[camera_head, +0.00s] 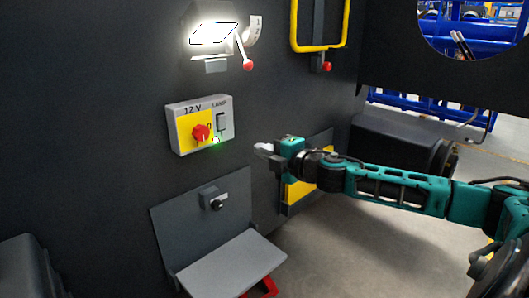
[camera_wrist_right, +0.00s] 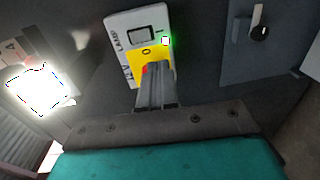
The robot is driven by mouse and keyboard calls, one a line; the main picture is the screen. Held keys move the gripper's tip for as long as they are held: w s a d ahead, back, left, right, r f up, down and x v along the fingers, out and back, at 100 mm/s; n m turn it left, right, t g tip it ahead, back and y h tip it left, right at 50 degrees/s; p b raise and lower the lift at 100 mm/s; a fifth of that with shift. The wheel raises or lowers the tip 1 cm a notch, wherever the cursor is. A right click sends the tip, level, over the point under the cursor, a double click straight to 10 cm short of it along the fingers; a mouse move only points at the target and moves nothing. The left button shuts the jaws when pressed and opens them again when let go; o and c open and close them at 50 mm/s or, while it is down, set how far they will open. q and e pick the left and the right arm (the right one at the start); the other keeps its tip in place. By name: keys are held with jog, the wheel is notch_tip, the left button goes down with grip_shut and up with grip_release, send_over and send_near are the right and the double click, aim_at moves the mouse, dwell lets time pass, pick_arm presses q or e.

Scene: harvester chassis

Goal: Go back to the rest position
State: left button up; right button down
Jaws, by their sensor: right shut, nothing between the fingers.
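My right gripper (camera_head: 264,149) reaches in from the right side of the head view, with its fingers pointing left. It is shut and empty, and appears clear of the switch box to its left. In the right wrist view its closed fingers (camera_wrist_right: 155,88) stand in front of part of the switch box (camera_wrist_right: 124,22). The grey and yellow switch box (camera_head: 179,141) carries a red rotary knob (camera_head: 201,135), a lamp rocker switch (camera_head: 223,122) and a glowing green light (camera_head: 215,140). My left gripper is not in view.
A lit lamp (camera_head: 213,35) with a red-tipped lever (camera_head: 248,65) is above the box. Below is an open grey compartment with a lowered flap (camera_head: 230,264) and a black latch knob (camera_head: 218,203). A yellow handle (camera_head: 293,25) is at upper right. Floor shows at lower right.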

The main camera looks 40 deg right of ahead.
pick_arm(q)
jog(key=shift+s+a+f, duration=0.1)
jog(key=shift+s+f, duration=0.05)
pick_arm(e)
jog(key=s+a+f+m+g+p, duration=0.1)
jog(key=s+a+f+m, duration=0.15)
jog(key=f, duration=0.35)
jog(key=s+a+f+m+g, duration=0.1)
jog(key=a+f, duration=0.3)
jog(key=f, duration=0.1)
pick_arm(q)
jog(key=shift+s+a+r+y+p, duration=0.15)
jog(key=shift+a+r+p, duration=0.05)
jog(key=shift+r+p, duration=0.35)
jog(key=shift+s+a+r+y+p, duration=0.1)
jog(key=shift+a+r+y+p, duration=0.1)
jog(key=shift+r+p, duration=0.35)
pick_arm(e)
jog(key=s+a+f+m+g, duration=0.4)
jog(key=s+a+f+m, duration=0.9)
jog(key=s+a+f, duration=0.4)
jog(key=s+f, duration=0.1)
jog(key=s, duration=0.2)
jog(key=shift+s+y, duration=0.15)
jog(key=shift+y, duration=0.15)
